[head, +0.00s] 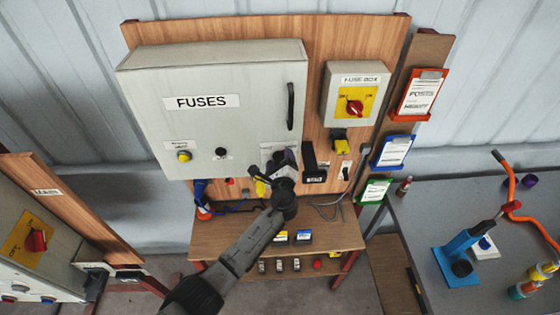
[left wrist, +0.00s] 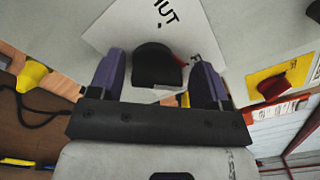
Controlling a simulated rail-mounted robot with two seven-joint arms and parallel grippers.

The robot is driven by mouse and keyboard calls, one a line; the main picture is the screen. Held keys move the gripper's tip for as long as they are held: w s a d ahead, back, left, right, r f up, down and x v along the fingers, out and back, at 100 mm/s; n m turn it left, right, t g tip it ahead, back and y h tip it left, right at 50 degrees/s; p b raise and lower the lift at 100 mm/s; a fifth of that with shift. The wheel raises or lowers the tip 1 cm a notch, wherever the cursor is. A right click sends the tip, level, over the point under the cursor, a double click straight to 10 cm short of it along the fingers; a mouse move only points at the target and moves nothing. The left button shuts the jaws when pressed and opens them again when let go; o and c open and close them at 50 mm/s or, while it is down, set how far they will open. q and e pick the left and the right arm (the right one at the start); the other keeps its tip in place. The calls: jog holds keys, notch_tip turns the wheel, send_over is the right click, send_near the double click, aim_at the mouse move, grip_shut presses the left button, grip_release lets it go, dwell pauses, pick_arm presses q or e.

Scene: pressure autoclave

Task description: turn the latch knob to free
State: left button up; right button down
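A black round-topped knob (left wrist: 156,62), which looks like the latch knob, sits in front of a white label (left wrist: 113,32) ending in "UT" in the left wrist view. My left gripper (left wrist: 158,78) is open, with one purple finger on each side of the knob. A gap shows between the knob and each finger, so it is not gripped. In the head view my left gripper (head: 281,160) is at the lower right of the grey FUSES cabinet (head: 220,125), over the label, and hides the knob. My right gripper is not in view.
A fuse box (head: 338,107) with a red rotary switch (head: 355,107) is right of the cabinet. A black box (head: 314,175) is close right of my gripper. A wooden shelf (head: 340,234) with small items is below. Clipboards (head: 421,95) hang at the right.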

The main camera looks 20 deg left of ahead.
pick_arm(q)
jog(key=shift+f, duration=0.1)
jog(key=shift+s, duration=0.1)
jog(key=b+v, duration=0.2)
jog(key=v, duration=1.1)
jog(key=shift+s+d, duration=0.1)
jog(key=shift+s, duration=0.25)
